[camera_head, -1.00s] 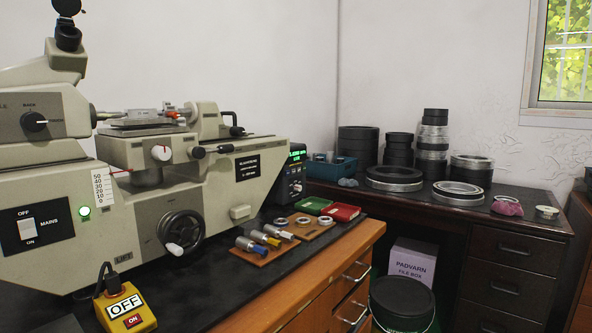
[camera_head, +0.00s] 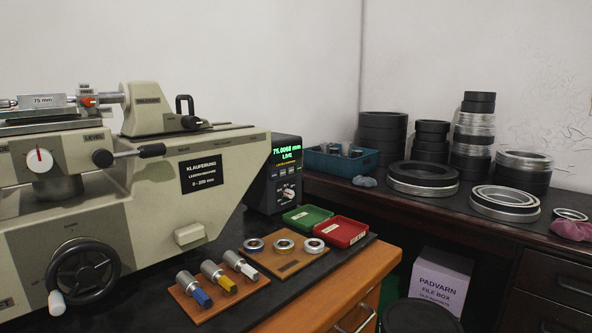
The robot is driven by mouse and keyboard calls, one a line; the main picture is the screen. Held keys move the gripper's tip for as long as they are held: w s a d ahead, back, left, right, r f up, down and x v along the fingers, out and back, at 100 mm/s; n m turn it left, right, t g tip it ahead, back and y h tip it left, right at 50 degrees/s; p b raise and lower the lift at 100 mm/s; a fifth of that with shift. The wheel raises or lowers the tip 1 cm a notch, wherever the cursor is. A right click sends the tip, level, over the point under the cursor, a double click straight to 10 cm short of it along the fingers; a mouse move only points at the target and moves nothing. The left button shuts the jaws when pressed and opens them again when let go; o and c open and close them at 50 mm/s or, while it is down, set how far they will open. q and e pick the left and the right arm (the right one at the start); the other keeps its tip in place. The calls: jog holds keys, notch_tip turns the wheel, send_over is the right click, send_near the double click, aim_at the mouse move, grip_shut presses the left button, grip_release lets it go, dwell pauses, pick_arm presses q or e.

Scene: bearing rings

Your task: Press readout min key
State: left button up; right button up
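The readout (camera_head: 274,176) is a dark box at the right end of the beige measuring machine (camera_head: 130,200). Its screen (camera_head: 286,151) shows green text, "75.0068 mm" and "LIVE", with a smaller yellowish line below. A row of small keys (camera_head: 287,171) lies under the screen, and a knob (camera_head: 288,194) is below the keys. The key labels are too small to read, so I cannot tell which is the min key. Neither of my grippers is in view.
In front of the readout lie a green tray (camera_head: 307,210), a red tray (camera_head: 341,223), a board with several rings (camera_head: 285,267) and a board with plug gauges (camera_head: 213,312). A blue crate (camera_head: 341,163) and stacked dark rings (camera_head: 383,128) stand on the desk behind.

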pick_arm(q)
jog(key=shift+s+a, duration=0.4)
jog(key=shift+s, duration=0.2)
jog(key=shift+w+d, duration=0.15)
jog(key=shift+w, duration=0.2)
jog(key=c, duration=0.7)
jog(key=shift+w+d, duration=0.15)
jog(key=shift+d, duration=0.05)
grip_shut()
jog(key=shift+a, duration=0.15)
